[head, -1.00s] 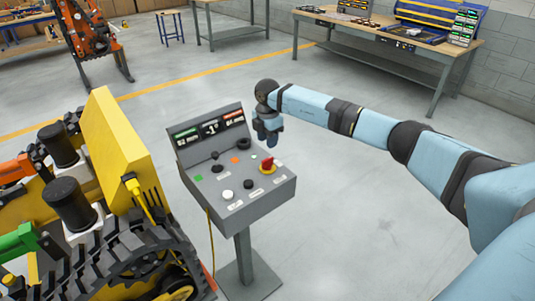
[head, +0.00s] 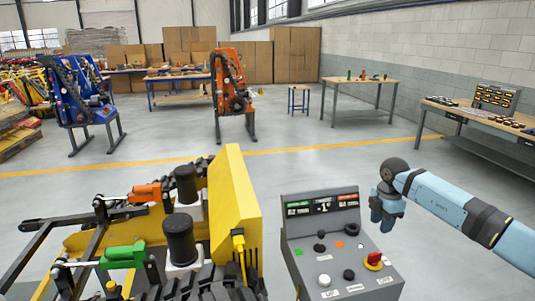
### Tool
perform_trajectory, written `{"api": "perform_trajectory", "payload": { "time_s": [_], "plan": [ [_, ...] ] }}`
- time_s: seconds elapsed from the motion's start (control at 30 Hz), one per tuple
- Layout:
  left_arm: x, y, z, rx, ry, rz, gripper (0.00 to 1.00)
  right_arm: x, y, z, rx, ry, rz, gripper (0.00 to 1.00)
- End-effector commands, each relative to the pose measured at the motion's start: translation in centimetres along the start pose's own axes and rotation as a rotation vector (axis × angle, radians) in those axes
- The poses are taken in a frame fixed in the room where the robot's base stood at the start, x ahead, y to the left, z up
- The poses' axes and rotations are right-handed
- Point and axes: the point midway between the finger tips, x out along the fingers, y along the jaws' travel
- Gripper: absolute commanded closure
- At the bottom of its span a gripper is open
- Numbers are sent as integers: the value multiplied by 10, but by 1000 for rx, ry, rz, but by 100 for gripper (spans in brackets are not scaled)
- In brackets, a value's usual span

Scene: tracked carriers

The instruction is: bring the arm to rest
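My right arm comes in from the right in light blue, and my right gripper (head: 381,218) hangs at its end, pointing down. It is beside the upper right of the grey control panel (head: 322,262) and appears apart from it. Its fingers look close together, but they are small and dark, so I cannot tell whether they are open or shut. Nothing shows in them. The panel carries a lit display (head: 321,205), several buttons and a red knob (head: 374,259) on a yellow base. My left arm and gripper are out of view.
A tracked carrier with a yellow plate (head: 233,205) stands just left of the panel. A workbench (head: 480,122) is at the right, another table (head: 360,84) farther back. An orange machine (head: 231,85) stands beyond the yellow floor line. The grey floor between is clear.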

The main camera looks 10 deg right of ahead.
Motion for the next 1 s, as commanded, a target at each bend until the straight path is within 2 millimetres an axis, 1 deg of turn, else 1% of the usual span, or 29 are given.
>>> {"api": "perform_trajectory", "payload": {
  "time_s": [0.07, 0.17, 0.2, 0.27, 0.3, 0.37, 0.4, 0.5, 0.53, 0.6, 0.7, 0.77, 0.87, 0.97, 1.0],
  "plan": [
    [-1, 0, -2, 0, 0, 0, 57, 16, -3, -24, -57, 69, 7, 62],
    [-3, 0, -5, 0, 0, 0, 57, 45, -11, -75, -174, 233, 41, 62],
    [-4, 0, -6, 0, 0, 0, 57, 58, -17, -101, -226, 321, 63, 62],
    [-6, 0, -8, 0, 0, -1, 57, 74, -29, -144, -300, 469, 111, 62],
    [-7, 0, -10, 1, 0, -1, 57, 81, -38, -173, -339, 574, 152, 62],
    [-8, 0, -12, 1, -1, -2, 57, 90, -53, -215, -381, 735, 224, 62],
    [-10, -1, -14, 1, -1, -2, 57, 92, -63, -240, -394, 839, 279, 62],
    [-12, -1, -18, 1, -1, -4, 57, 90, -87, -290, -373, 1067, 431, 62],
    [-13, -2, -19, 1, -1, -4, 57, 88, -93, -301, -352, 1124, 476, 62],
    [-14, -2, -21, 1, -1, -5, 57, 83, -105, -320, -289, 1232, 578, 62],
    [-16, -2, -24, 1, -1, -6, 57, 77, -120, -335, -166, 1342, 712, 62],
    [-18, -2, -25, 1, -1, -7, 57, 74, -129, -340, -68, 1389, 788, 62],
    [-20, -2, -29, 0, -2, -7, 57, 76, -146, -338, 151, 1424, 913, 62],
    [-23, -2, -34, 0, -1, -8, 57, 86, -166, -325, 403, 1391, 1000, 62],
    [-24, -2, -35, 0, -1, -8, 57, 93, -176, -318, 506, 1360, 1018, 62]
  ]
}}
